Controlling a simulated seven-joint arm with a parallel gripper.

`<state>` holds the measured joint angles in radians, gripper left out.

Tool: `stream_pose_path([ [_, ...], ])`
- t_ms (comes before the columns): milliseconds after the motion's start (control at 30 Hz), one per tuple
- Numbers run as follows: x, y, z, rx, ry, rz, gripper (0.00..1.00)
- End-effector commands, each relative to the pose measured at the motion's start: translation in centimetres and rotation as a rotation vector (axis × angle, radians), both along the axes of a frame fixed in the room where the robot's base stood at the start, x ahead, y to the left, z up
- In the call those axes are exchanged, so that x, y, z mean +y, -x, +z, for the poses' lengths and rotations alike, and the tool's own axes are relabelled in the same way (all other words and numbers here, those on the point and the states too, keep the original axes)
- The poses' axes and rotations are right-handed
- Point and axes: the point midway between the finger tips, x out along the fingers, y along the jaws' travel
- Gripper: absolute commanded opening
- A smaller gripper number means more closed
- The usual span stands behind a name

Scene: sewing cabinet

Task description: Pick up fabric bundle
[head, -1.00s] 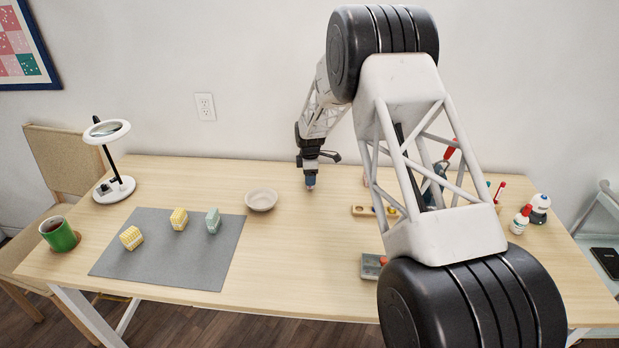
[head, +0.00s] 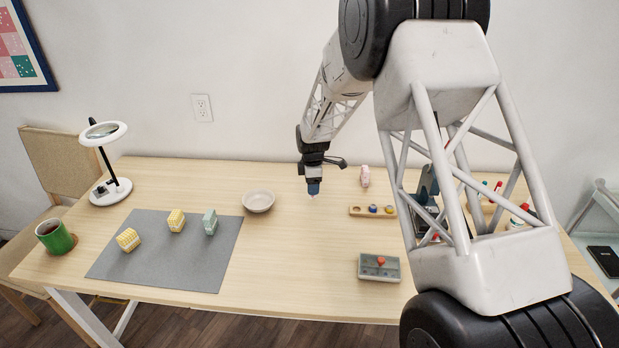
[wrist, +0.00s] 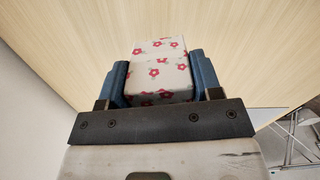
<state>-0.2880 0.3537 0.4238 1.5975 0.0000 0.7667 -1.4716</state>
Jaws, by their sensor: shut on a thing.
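A white fabric bundle with red flowers (wrist: 160,75) sits between the blue fingers of my gripper (wrist: 162,82) in the wrist view. The fingers are shut on its two sides. In the head view my gripper (head: 313,191) points down over the middle of the table, to the right of the bowl. Only a small pale bit of the bundle shows at its tip there. I cannot tell how high it is above the table. Two yellow bundles (head: 128,239) (head: 177,220) and a pale green bundle (head: 210,221) stand on a grey mat (head: 165,262).
A bowl (head: 258,202) stands right of the mat. A wooden holder with spools (head: 358,211), a pink item (head: 365,176) and a grey box (head: 379,275) lie to the right. A lamp (head: 110,192) and green mug (head: 56,238) are at left. My arm hides part of the right side.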

Motion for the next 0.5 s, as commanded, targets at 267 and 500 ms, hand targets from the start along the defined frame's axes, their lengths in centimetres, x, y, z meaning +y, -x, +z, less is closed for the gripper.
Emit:
stream_pose_path([
  [267,-1.1,3.7,0.4,0.000,0.000,0.000,0.37],
  [500,-1.6,5.5,0.5,0.000,0.000,0.000,0.37],
])
